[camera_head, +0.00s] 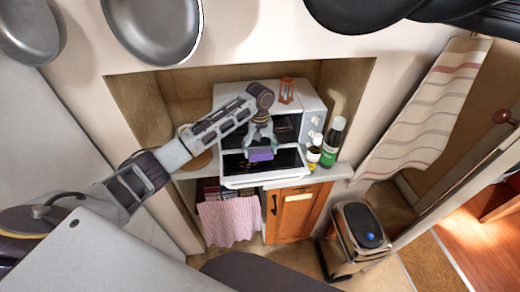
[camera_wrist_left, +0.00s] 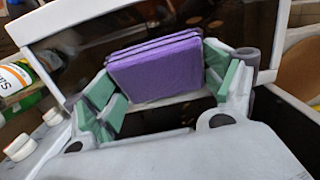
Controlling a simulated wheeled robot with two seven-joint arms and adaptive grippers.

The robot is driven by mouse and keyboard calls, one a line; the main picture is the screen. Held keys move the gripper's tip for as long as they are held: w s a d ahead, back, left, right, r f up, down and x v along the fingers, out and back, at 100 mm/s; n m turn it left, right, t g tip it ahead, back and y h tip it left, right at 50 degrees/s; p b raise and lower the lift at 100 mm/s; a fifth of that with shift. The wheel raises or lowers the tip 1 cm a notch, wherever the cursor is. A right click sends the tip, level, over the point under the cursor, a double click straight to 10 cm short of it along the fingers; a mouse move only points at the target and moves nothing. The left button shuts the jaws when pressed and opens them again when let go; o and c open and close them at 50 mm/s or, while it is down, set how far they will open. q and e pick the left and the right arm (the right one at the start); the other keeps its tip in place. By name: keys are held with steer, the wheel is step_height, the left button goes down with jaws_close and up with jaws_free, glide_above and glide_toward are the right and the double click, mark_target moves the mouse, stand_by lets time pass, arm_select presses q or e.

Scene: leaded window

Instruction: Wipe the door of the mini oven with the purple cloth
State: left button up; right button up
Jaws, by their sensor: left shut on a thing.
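The white mini oven (camera_head: 226,96) stands in the wall niche with its door (camera_head: 236,166) folded down open, the dark glass facing up. My left gripper (camera_head: 261,148) is over the door and shut on the purple cloth (camera_head: 262,155). In the left wrist view the cloth (camera_wrist_left: 155,68) is a folded block between the green finger pads of the gripper (camera_wrist_left: 165,88). The dark glass of the door (camera_wrist_left: 90,48) lies behind it. I cannot tell whether the cloth touches the glass. My right gripper is not in view.
A green bottle (camera_head: 333,143) and a smaller white-labelled bottle (camera_head: 314,152) stand close right of the door. An hourglass (camera_head: 286,90) is on top of the oven. A pink towel (camera_head: 230,218) hangs below, and a bin (camera_head: 360,236) stands on the floor at right.

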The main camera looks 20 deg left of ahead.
mark_target(251, 152)
arm_select(q)
steer(key=shift+s+a+f, duration=0.15)
steer(key=shift+s+a, duration=0.4)
steer(key=shift+a, duration=0.3)
steer(key=shift+s+a, duration=0.4)
steer(key=shift+a, duration=0.3)
steer(key=shift+s+a, duration=0.45)
steer(key=shift+a, duration=0.3)
steer(key=shift+s+a, duration=0.4)
steer(key=shift+a, duration=0.35)
steer(key=shift+s+a, duration=0.5)
steer(key=shift+a, duration=0.2)
steer(key=shift+s+a, duration=0.5)
steer(key=shift+a, duration=0.2)
